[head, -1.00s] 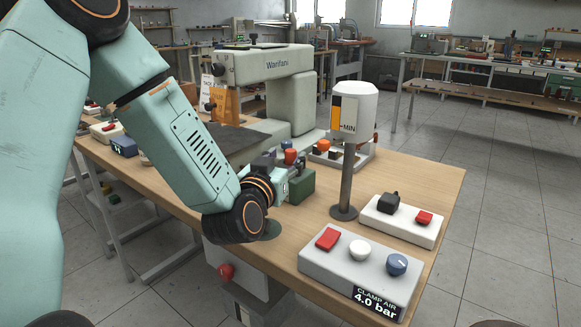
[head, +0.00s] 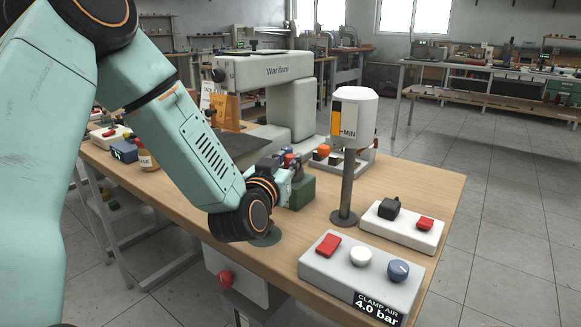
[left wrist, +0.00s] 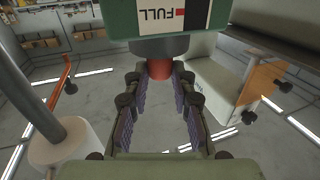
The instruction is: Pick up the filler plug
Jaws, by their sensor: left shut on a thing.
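The filler plug (left wrist: 159,69) is a small red cylinder in the left wrist view, which shows the scene upside down. It meets the grey neck (left wrist: 158,46) of a green reservoir (left wrist: 122,18) marked FULL. I cannot tell whether it is seated or slightly lifted. My left gripper (left wrist: 161,80) has its fingertips on either side of the plug and is shut on it. In the head view my left gripper (head: 290,165) is over the green reservoir (head: 301,191), and its fingers mostly hide the plug. My right gripper is not in view.
A white tank (head: 355,108) marked MIN stands on a grey post right of the gripper. A clamp air box (head: 340,276) and a smaller button box (head: 410,228) lie near the bench's front right. The large pale green machine (head: 240,75) is behind. Bare bench (head: 425,180) shows at right.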

